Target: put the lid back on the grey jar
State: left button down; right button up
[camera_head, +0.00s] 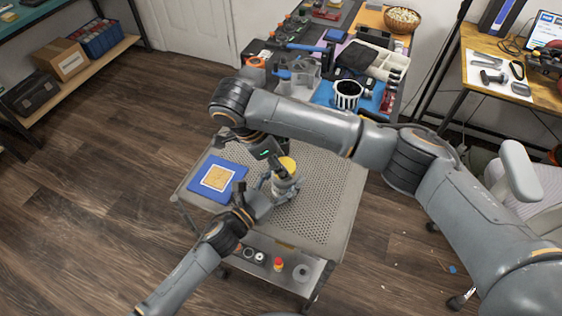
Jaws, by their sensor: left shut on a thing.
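A small pale grey jar (285,187) stands on the perforated top of the cart (325,205), with a round yellow piece (288,164) at its top. I cannot tell whether this yellow piece is the lid seated on the jar or held just over it. My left gripper (275,187), coming from the lower left, is shut around the jar's side and hides part of it. My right gripper (279,162) reaches over from the right and points down at the yellow piece. Its fingers are small and partly hidden, so their opening is unclear.
A blue mat with a tan board (217,178) lies left of the jar. The right part of the cart top is bare. A crowded workbench (335,62) stands behind, with a white-ribbed black cup (347,95).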

pick_arm(q)
jog(key=shift+f, duration=0.1)
pick_arm(e)
jog(key=m, duration=0.2)
jog(key=m+g, duration=0.1)
jog(key=m, duration=0.1)
jog(key=m+g, duration=0.1)
jog(key=m, duration=0.1)
jog(key=shift+w+d, duration=0.1)
jog(key=shift+w, duration=0.25)
jog(key=o, duration=0.7)
jog(key=shift+c, duration=0.2)
jog(key=shift+c, duration=0.4)
